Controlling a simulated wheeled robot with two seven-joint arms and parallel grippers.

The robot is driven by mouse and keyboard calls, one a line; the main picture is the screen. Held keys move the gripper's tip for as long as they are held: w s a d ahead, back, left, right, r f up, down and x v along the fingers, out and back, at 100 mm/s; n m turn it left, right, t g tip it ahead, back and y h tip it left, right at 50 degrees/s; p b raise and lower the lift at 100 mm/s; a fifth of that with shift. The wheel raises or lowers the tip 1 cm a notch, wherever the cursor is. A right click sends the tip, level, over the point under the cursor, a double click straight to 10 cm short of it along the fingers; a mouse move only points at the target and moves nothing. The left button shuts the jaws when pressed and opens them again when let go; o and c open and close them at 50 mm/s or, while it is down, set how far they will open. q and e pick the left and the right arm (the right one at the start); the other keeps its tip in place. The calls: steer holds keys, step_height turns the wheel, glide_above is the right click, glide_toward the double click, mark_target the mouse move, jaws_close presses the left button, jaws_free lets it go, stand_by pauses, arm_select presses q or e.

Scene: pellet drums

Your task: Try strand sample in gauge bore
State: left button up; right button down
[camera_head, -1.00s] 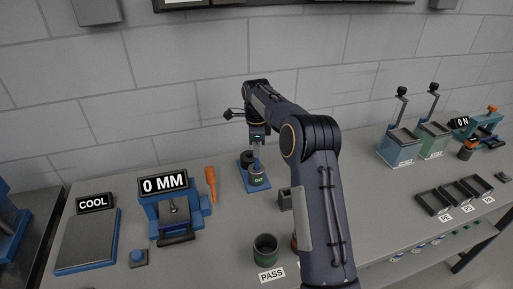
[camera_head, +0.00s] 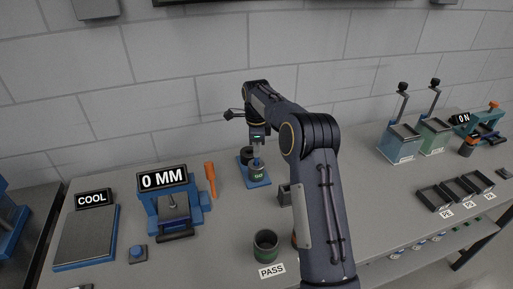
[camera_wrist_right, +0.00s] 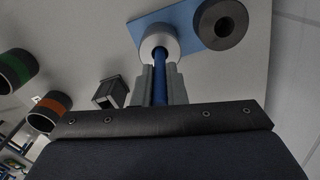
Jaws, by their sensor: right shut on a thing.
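My right gripper (camera_head: 257,155) hangs over the blue gauge plate, its fingers pointing down. In the right wrist view its fingers (camera_wrist_right: 162,85) are shut on a blue strand sample (camera_wrist_right: 160,75). The strand's far end meets the bore of a pale round gauge (camera_wrist_right: 157,32), which in the head view is a cylinder with a green label (camera_head: 257,174). The strand looks lined up with the bore; how deep it goes, I cannot tell. A dark second gauge cylinder (camera_wrist_right: 222,22) with an open hole stands beside it. My left gripper is not in view.
A 0 MM device (camera_head: 172,205), an orange-handled tool (camera_head: 210,178) and a COOL plate (camera_head: 85,238) stand left. A green cup (camera_head: 265,243) at PASS and a small dark block (camera_head: 285,194) are nearer. Dark trays (camera_head: 433,199) lie right.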

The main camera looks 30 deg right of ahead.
steer(key=shift+f+b, duration=0.8)
steer(key=shift+f, duration=0.7)
steer(key=shift+r, duration=0.2)
stand_by(0.9)
